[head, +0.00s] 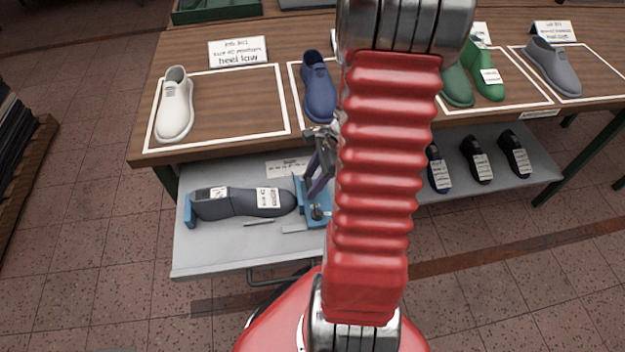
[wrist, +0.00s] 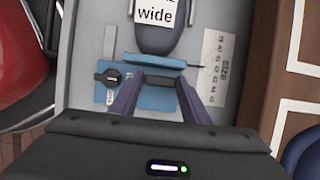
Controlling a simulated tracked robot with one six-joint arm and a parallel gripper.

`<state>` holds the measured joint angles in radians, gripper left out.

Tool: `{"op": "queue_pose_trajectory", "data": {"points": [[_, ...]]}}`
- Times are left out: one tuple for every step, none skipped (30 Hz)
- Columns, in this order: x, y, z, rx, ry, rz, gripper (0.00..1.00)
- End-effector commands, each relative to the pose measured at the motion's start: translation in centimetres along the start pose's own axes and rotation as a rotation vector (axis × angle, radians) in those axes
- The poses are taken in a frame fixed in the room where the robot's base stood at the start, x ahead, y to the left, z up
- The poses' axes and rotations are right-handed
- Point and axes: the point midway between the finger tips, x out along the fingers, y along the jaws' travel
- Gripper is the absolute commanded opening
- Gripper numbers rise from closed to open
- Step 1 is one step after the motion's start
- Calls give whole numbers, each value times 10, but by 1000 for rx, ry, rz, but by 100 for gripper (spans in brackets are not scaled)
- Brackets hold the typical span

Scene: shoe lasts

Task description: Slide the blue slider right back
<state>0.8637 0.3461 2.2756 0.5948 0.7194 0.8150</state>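The blue slider (wrist: 158,62) stands on a blue base at the toe of a dark grey shoe last (head: 242,202). It also shows in the head view (head: 299,190), partly hidden by my gripper. In the wrist view the last (wrist: 160,38) has its toe close to the slider's upright plate; whether they touch I cannot tell. My gripper (wrist: 161,79) reaches down at the slider with its two purple fingers apart. A dark part lies between the fingertips; whether they press on it I cannot tell. In the head view my gripper (head: 318,182) is partly behind my red arm.
The last lies on a grey pulled-out drawer (head: 215,258), with a blue stop (head: 188,209) at its heel end. A black knob (wrist: 109,77) sits left of the fingers, and a printed size scale (wrist: 216,66) right. The wooden table (head: 235,105) with shoes stands behind.

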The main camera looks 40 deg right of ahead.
Motion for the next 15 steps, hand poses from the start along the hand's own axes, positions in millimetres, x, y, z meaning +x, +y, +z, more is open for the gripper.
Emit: {"op": "queue_pose_trajectory", "data": {"points": [[0,0,0,0,0,0,38],[0,0,0,0,0,0,36],[0,0,0,0,0,0,33],[0,0,0,0,0,0,31],[0,0,0,0,0,0,29],[0,0,0,0,0,0,26],[0,0,0,0,0,0,24],[0,0,0,0,0,0,22],[0,0,0,0,0,0,19],[0,0,0,0,0,0,17],[0,0,0,1,0,0,15],[0,0,0,1,0,0,12],[0,0,0,1,0,0,10],[0,0,0,1,0,0,8],[0,0,0,1,0,0,5]]}}
